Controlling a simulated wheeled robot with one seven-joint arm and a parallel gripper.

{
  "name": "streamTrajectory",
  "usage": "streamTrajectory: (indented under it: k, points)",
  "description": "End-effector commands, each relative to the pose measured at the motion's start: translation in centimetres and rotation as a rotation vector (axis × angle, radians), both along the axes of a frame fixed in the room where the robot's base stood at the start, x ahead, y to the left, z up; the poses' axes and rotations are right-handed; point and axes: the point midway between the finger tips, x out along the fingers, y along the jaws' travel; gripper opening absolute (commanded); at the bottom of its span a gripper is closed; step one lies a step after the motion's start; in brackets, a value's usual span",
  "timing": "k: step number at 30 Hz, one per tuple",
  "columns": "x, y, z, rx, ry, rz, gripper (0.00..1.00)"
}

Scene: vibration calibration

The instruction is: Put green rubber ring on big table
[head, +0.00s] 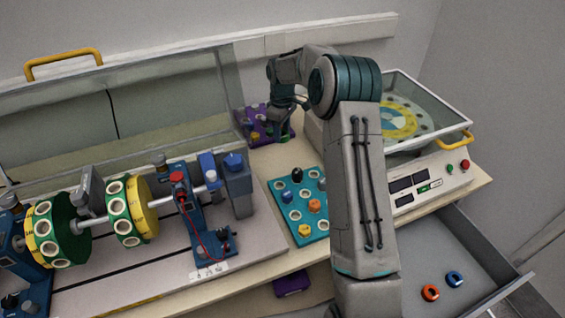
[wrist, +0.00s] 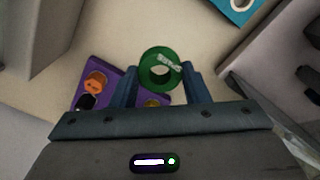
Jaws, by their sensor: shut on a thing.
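The green rubber ring (wrist: 161,84) is between the two fingers of my gripper (wrist: 160,88) in the wrist view. My gripper is shut on it. In the head view my gripper (head: 282,128) points down at the back of the big table (head: 268,172), with a bit of green ring (head: 285,139) at its tip. The ring is beside the purple tray, over the bare beige tabletop. I cannot tell whether it touches the surface.
A purple tray (head: 257,137) with coloured pieces lies left of my gripper. A teal tray (head: 293,232) lies nearer. The rotor rig (head: 130,205) fills the left, a control box (head: 435,185) the right. An open drawer (head: 480,262) holds an orange and a blue ring.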

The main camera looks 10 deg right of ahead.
Motion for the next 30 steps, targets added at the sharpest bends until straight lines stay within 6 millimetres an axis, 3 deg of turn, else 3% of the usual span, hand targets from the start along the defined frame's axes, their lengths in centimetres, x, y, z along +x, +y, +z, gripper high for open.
streamTrajectory:
  k: [6, 19, 30]
  points:
    - [0.0, -0.1, -4.0, 0.000, 0.004, 0.004, 0.20]
    - [-0.1, -0.1, -8.8, 0.000, 0.004, 0.001, 0.20]
    - [0.0, -0.1, -9.7, -0.001, 0.001, 0.001, 0.20]
